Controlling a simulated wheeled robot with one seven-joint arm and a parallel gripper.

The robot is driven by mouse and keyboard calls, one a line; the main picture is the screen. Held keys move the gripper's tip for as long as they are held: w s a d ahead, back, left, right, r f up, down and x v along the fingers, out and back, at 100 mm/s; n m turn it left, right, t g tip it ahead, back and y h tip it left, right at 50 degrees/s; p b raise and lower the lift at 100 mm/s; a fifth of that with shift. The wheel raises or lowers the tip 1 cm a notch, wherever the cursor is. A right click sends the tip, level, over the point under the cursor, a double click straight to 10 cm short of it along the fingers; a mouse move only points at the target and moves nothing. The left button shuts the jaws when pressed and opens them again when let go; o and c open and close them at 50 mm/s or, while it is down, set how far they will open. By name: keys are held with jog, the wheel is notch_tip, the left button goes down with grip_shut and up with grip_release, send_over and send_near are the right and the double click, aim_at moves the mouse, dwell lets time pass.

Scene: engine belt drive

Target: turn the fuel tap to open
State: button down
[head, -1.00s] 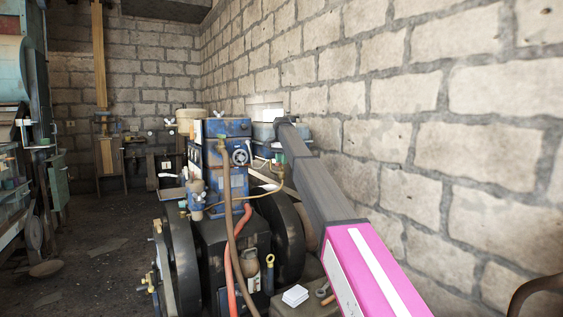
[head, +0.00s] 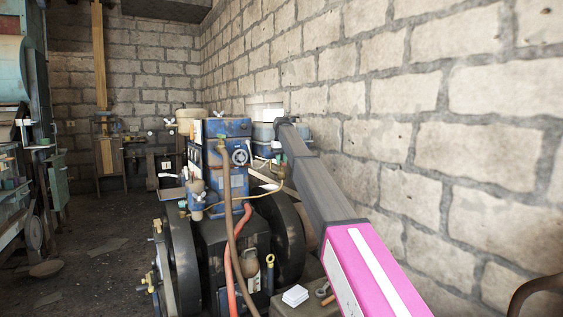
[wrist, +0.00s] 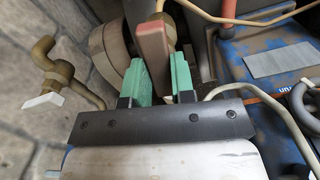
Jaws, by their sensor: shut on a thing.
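A reddish-brown lever (wrist: 152,40), which looks like the handle of the fuel tap, stands between my gripper's green fingers in the wrist view. My gripper (wrist: 157,68) is shut on it, one finger on each side. Brass parts show just behind the lever, but the tap's body is mostly hidden by the fingers and lever. In the head view my arm reaches to the right rear of the blue engine (head: 226,150), and its end hides most of the gripper and the tap.
A brass tap with a white handle (wrist: 42,103) is on the left in the wrist view. A thin pipe (wrist: 235,20) and a blue panel (wrist: 265,50) are close on the right. The block wall (head: 420,120) runs along the arm's right side. Dark flywheels (head: 287,240) flank the engine.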

jog(key=shift+r+n, duration=0.1)
jog(key=shift+n, duration=1.1)
jog(key=c, duration=1)
grip_release()
jog(key=shift+o, duration=0.2)
